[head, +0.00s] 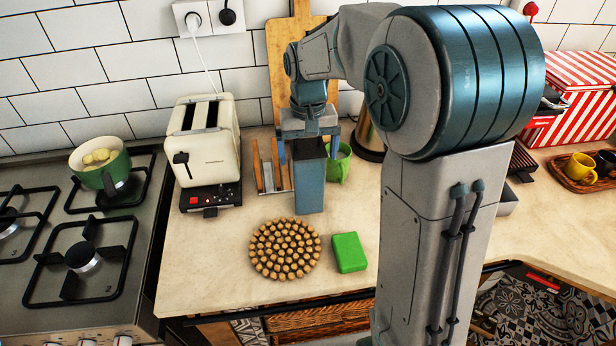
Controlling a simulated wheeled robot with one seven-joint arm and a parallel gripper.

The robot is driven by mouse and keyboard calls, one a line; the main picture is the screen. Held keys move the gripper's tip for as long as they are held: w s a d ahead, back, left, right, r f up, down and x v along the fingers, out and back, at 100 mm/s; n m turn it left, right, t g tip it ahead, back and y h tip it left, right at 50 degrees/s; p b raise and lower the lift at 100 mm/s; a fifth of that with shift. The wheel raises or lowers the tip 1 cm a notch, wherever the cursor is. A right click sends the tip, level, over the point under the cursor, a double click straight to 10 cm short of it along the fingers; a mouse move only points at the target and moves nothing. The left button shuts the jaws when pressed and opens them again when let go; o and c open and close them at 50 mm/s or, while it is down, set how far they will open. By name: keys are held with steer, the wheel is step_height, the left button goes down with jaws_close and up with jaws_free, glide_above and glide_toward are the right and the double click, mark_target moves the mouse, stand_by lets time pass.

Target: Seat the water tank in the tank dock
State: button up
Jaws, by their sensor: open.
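A tall blue-grey box, which looks like the water tank (310,188), stands upright on the counter behind the cork trivet. My gripper (308,150) points down over its top, with the fingers apart, one at each side of the tank's upper end. I cannot tell whether either finger touches it. The tank dock cannot be made out for certain. A grey block edge (507,201) shows just right of my arm, mostly hidden, and I cannot tell what it belongs to.
A cream toaster (204,145) and a wooden-slatted rack (268,172) stand left of the tank. A green mug (339,163) is close behind it. A round trivet (285,249) and green sponge (348,252) lie in front. My arm hides much of the right counter.

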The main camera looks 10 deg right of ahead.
jaws_close()
steer(key=shift+r, duration=0.15)
